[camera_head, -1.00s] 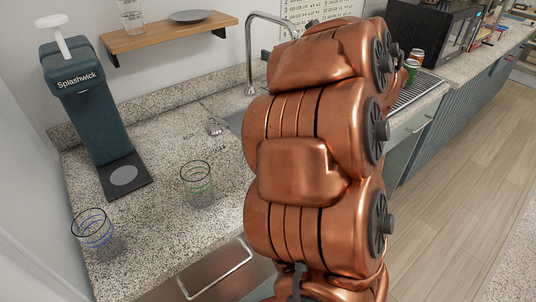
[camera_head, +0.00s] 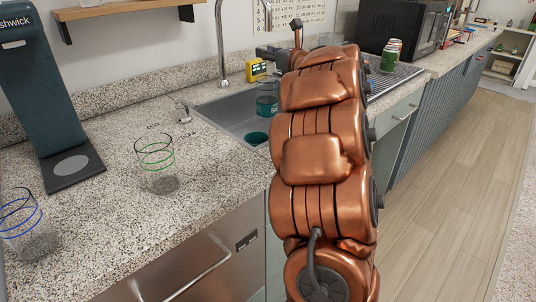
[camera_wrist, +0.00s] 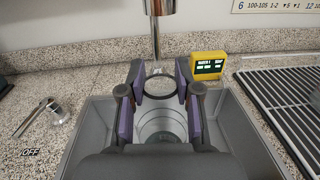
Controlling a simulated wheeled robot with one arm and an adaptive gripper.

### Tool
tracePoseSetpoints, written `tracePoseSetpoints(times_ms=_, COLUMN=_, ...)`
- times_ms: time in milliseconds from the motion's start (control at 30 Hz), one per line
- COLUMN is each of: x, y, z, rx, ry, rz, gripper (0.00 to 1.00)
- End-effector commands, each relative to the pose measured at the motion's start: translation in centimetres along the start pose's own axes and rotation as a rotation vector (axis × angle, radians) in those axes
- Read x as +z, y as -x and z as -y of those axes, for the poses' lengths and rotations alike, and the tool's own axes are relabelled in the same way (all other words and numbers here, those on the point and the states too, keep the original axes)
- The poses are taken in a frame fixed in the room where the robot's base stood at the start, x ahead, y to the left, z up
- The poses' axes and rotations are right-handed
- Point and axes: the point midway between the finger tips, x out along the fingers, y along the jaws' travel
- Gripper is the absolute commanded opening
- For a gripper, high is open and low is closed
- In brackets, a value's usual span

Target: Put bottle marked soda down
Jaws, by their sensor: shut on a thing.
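My gripper (camera_wrist: 160,78) is over the sink, its purple-padded fingers on both sides of a clear round vessel (camera_wrist: 161,121) with a dark rim. It looks like a glass, and I can read no soda mark on it. In the head view a teal-tinted clear vessel (camera_head: 267,103) hangs at the sink, apparently the same one; my arm hides most of my gripper there. The grey sink (camera_head: 222,109) lies below. I cannot tell whether the vessel touches the sink bottom. No bottle marked soda is recognisable.
A green-ringed glass (camera_head: 157,165) and a blue-ringed glass (camera_head: 22,225) stand on the speckled counter, near a dark teal dispenser (camera_head: 50,90). The tap (camera_head: 222,40) and a yellow timer (camera_wrist: 207,66) are behind the sink. A drain rack (camera_wrist: 285,100) and cans (camera_head: 390,60) are right.

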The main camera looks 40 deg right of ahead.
Motion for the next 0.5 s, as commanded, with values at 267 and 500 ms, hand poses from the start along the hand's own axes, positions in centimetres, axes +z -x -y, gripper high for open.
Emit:
tracePoseSetpoints(times_ms=267, x=-3.3, y=-0.2, z=0.4, rx=-0.005, ry=-0.004, rz=0.001, gripper=0.02)
tracePoseSetpoints(times_ms=500, x=-6.3, y=-0.2, z=0.5, rx=-0.007, ry=-0.003, rz=0.001, gripper=0.02)
